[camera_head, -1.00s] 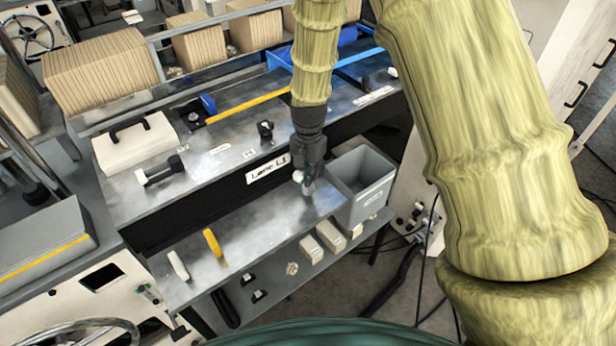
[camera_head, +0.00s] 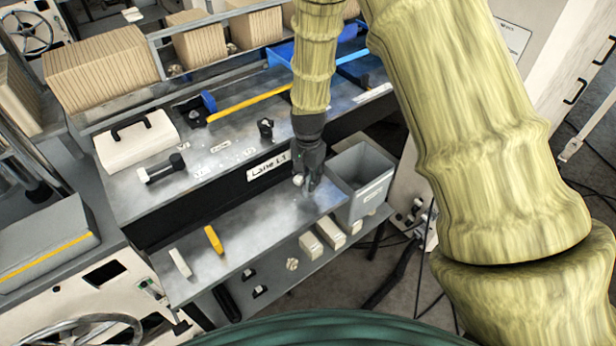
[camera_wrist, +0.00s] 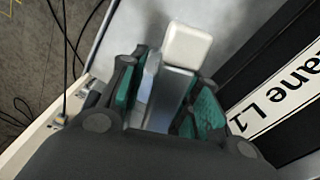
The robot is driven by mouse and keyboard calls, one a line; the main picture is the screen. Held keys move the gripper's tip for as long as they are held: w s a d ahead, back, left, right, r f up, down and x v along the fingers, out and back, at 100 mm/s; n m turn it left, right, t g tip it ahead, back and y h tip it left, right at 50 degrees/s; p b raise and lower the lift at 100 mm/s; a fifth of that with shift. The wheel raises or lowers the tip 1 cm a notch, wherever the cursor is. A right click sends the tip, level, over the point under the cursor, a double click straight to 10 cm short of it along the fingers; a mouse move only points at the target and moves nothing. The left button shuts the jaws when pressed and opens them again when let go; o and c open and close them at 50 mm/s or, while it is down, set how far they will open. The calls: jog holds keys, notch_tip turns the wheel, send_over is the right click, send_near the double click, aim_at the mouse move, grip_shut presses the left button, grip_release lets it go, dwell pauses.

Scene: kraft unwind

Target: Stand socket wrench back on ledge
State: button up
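My gripper (camera_head: 309,184) points down over the lower metal ledge (camera_head: 245,228), just left of the grey bin. In the wrist view, a grey bar-like piece with a pale square end (camera_wrist: 187,46) lies between the teal finger pads of my gripper (camera_wrist: 168,90). I take it to be the socket wrench; its full shape is hidden by the fingers. The fingers appear shut on it. In the head view only a small pale end (camera_head: 298,180) shows at the fingertips. Whether it touches the ledge cannot be told.
The open grey bin (camera_head: 362,183) stands close on the right. A white block (camera_head: 180,262) and a yellow block (camera_head: 213,240) stand on the ledge's left part. The "Lane L1" label (camera_head: 268,166) marks the dark wall behind. The ledge between is clear.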

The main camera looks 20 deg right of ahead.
jog(key=shift+r+b, duration=2.25)
jog(key=shift+r, duration=3.9)
